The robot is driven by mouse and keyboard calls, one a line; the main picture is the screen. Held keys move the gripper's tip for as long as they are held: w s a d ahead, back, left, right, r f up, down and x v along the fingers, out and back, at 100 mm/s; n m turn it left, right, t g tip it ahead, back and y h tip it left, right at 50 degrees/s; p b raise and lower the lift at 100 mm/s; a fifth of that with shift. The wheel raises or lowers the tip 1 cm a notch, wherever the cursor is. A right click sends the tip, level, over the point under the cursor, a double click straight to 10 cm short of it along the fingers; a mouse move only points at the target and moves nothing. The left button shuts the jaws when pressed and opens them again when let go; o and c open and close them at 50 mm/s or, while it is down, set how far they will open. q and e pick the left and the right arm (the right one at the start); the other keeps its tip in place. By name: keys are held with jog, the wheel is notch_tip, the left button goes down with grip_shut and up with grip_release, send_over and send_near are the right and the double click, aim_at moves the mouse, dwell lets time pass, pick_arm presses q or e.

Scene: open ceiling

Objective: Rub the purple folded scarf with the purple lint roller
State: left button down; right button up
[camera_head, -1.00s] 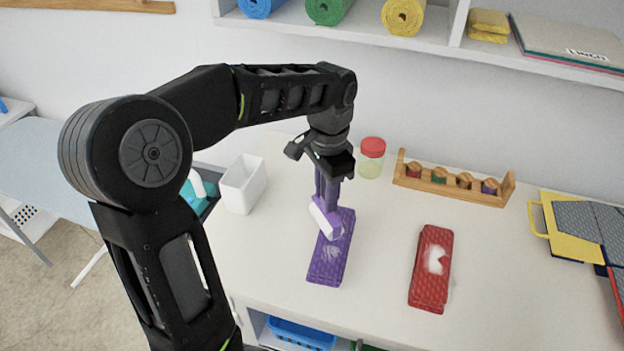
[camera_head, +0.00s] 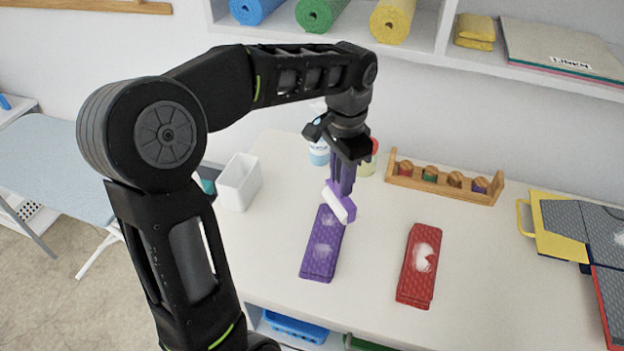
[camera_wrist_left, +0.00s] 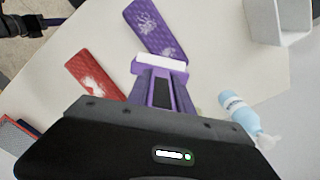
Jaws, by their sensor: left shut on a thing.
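The purple folded scarf (camera_head: 318,262) lies flat on the table, with two whitish lint patches on top. It also shows at the top of the left wrist view (camera_wrist_left: 165,42). My left gripper (camera_head: 347,152) is shut on the handle of the purple lint roller (camera_head: 342,207), which points down with its white roll at the bottom. The roll is by the scarf's far right end and appears raised off it. In the left wrist view, the white roll (camera_wrist_left: 160,64) overlaps the scarf's near end. My right gripper is not in view.
A red folded cloth (camera_head: 416,280) with white lint lies to the right. Behind are a white bin (camera_head: 240,182), a blue spray bottle (camera_head: 319,154), a red-lidded jar (camera_head: 368,163) and a wooden rack (camera_head: 444,184). Yellow-and-grey items (camera_head: 560,225) lie at right. A shelf (camera_head: 420,47) hangs above.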

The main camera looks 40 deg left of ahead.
pick_arm(q)
jog(key=shift+s+r, duration=0.15)
jog(key=shift+r, duration=1.35)
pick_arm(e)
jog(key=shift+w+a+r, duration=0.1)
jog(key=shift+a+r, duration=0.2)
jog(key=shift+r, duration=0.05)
